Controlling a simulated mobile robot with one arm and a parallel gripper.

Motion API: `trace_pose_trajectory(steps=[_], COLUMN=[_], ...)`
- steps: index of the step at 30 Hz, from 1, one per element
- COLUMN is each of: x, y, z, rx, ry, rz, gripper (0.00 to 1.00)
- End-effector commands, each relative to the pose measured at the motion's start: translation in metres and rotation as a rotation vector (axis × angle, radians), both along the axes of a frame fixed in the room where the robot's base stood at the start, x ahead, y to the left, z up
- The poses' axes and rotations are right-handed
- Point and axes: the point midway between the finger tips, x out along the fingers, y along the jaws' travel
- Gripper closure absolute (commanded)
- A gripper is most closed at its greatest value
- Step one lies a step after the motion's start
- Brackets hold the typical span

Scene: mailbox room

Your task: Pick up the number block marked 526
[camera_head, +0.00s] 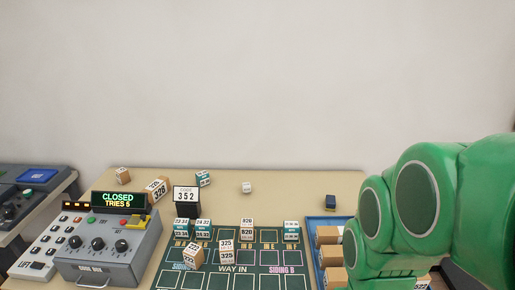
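I cannot pick out a block clearly marked 526, as the digits are small. A tan and white block (157,188) at the back left of the table reads like 326 or 526. A tilted tan and white block (193,257) on the green board has digits I cannot read surely. A block reading 325 (226,251) stands to its right, and one reading 820 (247,229) behind that. My green arm fills the right side. My gripper is not in view.
A green board (268,258) marked WAY IN and SIDING B holds several teal-topped blocks. A grey code box (109,246) showing CLOSED, TRIES 5 is at left. A blue tray (315,238) with tan blocks is partly behind my arm.

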Motion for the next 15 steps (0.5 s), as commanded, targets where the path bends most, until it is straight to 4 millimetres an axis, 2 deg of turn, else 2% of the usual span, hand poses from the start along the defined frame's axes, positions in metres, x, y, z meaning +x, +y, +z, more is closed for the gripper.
trace_pose_trajectory(steps=[14, 15], x=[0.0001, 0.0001], y=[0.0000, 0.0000], z=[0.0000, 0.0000], rx=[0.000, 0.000], ry=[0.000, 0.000], rz=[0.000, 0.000], gripper=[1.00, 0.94])
